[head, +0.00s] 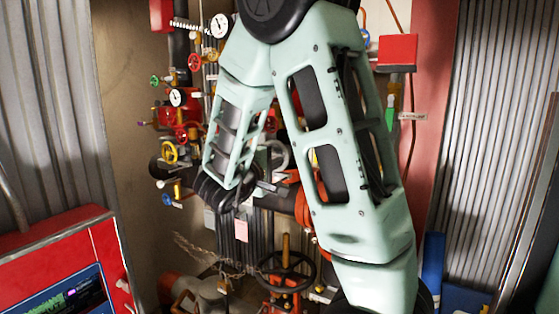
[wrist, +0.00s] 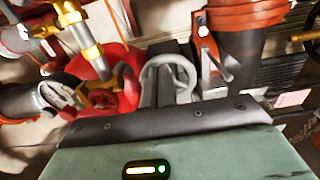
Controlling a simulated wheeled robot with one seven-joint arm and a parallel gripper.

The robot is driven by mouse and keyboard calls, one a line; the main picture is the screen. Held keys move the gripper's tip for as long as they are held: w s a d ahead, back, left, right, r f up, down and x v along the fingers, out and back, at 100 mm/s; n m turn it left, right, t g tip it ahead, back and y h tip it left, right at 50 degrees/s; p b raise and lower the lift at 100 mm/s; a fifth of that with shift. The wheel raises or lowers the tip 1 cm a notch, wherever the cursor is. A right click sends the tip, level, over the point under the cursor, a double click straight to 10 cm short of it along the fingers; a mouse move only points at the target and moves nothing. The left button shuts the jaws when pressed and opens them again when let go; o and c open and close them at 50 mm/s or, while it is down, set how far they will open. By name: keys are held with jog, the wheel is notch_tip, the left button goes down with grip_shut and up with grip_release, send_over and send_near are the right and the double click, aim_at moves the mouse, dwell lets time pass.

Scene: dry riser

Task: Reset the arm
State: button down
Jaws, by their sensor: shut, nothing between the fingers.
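My pale green arm (head: 345,150) is folded in the middle of the head view, with its elbow at the top. The forearm comes down on the left to a dark wrist and my gripper (head: 262,186), which is small and partly lost against the pipes. In the wrist view my gripper (wrist: 166,88) shows its grey fingers close together and empty, beyond the pale green housing.
Pipes, gauges (head: 219,26) and coloured valves fill the recess close around the gripper. An orange-red pipe fitting (wrist: 245,15) is to the right in the wrist view, a red handwheel (wrist: 105,62) to the left. A red cabinet (head: 60,262) stands at the lower left.

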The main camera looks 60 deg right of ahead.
jog(key=shift+a, duration=0.6)
jog(key=w+a+f+n+t+y+b, duration=0.2)
jog(key=w+a+f+t+y+b, duration=0.2)
jog(key=w+a+f+t, duration=0.3)
jog(key=w+a+f+n+t+y+b, duration=0.15)
jog(key=a+f+y+b, duration=0.4)
jog(key=a, duration=0.75)
jog(key=w+a+f+n+t+y+b, duration=0.1)
jog(key=w+a+f+y+b, duration=0.1)
jog(key=a+f+y, duration=0.8)
jog(key=s+a+f+n+g+y+b, duration=0.1)
jog(key=s+a+f+g+b, duration=0.2)
jog(key=s+a, duration=0.3)
jog(key=s+a+f+n+g+y+b, duration=0.1)
jog(key=s+a+f+g+b, duration=0.1)
jog(key=s+a+f, duration=0.45)
jog(key=s+f+g+h+b, duration=0.1)
jog(key=s+f+g+b, duration=0.1)
jog(key=s, duration=0.4)
jog(key=s+a+f+g+h+b, duration=0.1)
jog(key=s+f+g+h+b, duration=0.1)
jog(key=s, duration=0.5)
jog(key=shift+s+f+g+b, duration=0.2)
jog(key=shift+g+b, duration=0.35)
jog(key=shift+g, duration=0.3)
